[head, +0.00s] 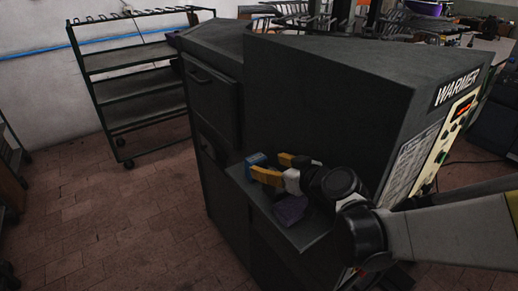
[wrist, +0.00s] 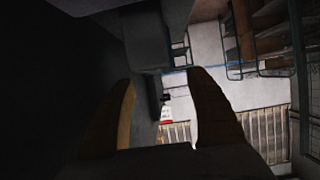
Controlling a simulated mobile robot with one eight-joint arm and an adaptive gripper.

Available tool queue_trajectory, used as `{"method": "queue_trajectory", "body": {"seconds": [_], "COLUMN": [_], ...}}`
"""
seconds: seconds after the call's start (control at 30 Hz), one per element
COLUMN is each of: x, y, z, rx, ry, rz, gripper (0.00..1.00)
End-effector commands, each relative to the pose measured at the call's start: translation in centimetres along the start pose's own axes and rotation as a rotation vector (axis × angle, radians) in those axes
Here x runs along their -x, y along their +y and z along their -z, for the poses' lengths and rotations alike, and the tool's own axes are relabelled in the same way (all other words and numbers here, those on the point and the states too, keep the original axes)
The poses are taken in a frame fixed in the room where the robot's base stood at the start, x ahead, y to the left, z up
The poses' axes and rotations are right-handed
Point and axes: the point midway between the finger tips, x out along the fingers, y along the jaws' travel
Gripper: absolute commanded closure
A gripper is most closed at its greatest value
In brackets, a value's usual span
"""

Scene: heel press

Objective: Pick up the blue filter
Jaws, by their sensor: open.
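A small blue block, which looks like the blue filter (head: 256,160), sits at the far left end of the machine's ledge in the head view. My gripper (head: 268,167) is open, its two yellow fingers pointing left toward the blue block. The near finger overlaps the block in the picture, so I cannot tell whether they touch. In the wrist view my gripper (wrist: 162,92) shows its two fingers wide apart. A dark bluish shape stands beyond them there, too dim to identify.
The ledge (head: 306,237) juts from the dark warmer machine (head: 325,90), whose wall rises close behind my gripper. A crumpled purple thing (head: 290,208) lies on the ledge nearer the camera. A metal rack (head: 135,85) stands at the back left; the tiled floor between is clear.

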Motion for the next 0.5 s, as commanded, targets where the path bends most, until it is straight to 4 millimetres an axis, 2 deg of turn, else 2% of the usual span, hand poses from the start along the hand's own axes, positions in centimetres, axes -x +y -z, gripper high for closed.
{"method": "queue_trajectory", "body": {"seconds": [0.1,0.37,0.5], "x": [-1.8,-3.7,-6.0], "y": [0.0,0.1,0.2], "z": [-0.1,0.0,0.1], "rx": [0.001,-0.001,0.000], "ry": [-0.001,-0.001,-0.002], "rz": [0.001,0.000,0.001], "gripper": [0.35,0.35,0.35]}}
